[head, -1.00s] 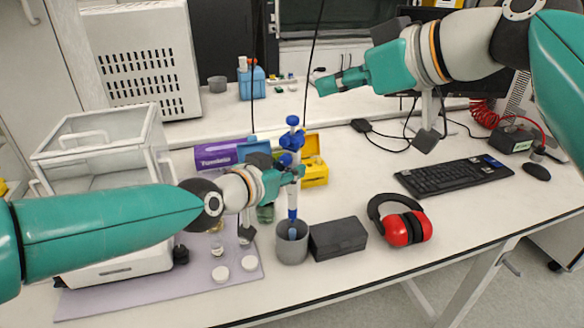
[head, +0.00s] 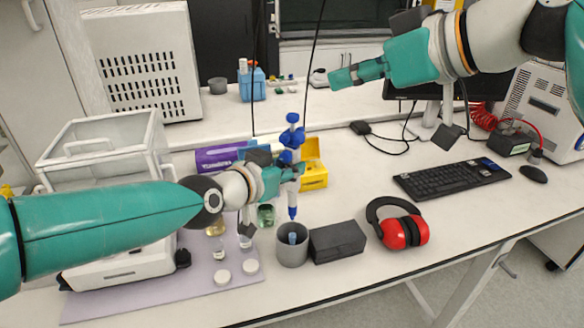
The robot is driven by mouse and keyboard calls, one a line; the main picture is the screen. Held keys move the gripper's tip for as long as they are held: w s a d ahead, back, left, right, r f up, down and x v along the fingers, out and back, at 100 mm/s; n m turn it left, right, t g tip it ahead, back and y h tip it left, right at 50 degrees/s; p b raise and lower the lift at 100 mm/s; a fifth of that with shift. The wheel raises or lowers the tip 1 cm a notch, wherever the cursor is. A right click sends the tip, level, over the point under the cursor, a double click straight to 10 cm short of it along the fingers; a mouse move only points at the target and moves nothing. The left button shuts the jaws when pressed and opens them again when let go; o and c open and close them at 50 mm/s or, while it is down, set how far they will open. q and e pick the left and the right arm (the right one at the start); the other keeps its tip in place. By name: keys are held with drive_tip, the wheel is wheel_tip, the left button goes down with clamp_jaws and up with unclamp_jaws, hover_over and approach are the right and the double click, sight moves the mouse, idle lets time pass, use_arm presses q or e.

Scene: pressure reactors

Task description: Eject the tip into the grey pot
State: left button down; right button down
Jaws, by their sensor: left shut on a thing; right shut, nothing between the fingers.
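A blue and white pipette (head: 292,138) is held roughly upright by my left gripper (head: 298,172), which is shut on it. Its narrow blue lower end (head: 292,212) shows just above the rim of the grey pot (head: 291,254). A small pale-blue piece, seemingly a tip (head: 292,238), shows inside the pot, apart from the pipette's end in the picture. My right gripper (head: 342,78) is shut and empty, raised over the back of the bench, away from the pot.
A dark box (head: 337,242) stands right beside the pot, with red ear defenders (head: 404,230) further right. Small vials and white caps (head: 222,276) are on a lilac mat (head: 150,304) to the left. A yellow box (head: 314,172) is behind the pipette. A keyboard (head: 450,180) lies to the right.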

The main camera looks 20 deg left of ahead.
sight(287, 146)
use_arm(q)
drive_tip(key=shift+r+p, duration=2)
drive_tip(key=shift+r, duration=0.4)
drive_tip(key=shift+f, duration=0.1)
